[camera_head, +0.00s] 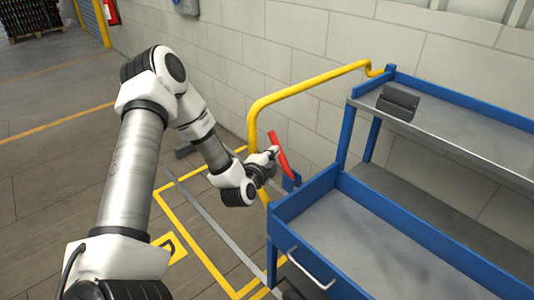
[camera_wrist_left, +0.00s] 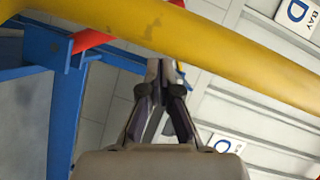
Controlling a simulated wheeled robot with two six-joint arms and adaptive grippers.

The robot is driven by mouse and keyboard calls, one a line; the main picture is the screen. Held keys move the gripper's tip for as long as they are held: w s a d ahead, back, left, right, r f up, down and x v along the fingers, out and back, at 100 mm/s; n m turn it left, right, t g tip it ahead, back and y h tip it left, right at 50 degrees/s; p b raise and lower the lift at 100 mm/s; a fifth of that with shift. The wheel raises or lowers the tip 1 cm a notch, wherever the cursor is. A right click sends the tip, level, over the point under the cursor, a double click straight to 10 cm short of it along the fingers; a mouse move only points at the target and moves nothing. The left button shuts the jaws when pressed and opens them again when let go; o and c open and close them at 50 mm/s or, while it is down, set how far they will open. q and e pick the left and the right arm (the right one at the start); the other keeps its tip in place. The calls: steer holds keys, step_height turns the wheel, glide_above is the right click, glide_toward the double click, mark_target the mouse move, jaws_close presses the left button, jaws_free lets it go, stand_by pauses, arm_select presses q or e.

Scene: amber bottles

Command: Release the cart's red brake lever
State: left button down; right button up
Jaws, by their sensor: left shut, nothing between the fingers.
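In the left wrist view the shut fingertips (camera_wrist_left: 165,65) are just below the yellow handle bar (camera_wrist_left: 190,35). Part of the red lever (camera_wrist_left: 90,40) shows to their left, partly hidden by the bar and a blue bracket. The blue cart (camera_head: 345,180) has grey shelves. My right gripper is not in view.
The cart's yellow handle (camera_head: 310,88) curves above and around the lever area. A dark grey block (camera_head: 398,102) sits on the upper shelf. A block wall (camera_head: 300,40) stands behind. Yellow lines (camera_head: 195,230) mark the floor, which is open to the left.

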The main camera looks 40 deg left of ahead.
arm_select(q)
steer(key=v, duration=0.5)
steer(key=shift+s+d, duration=0.1)
steer(key=shift+s, duration=0.2)
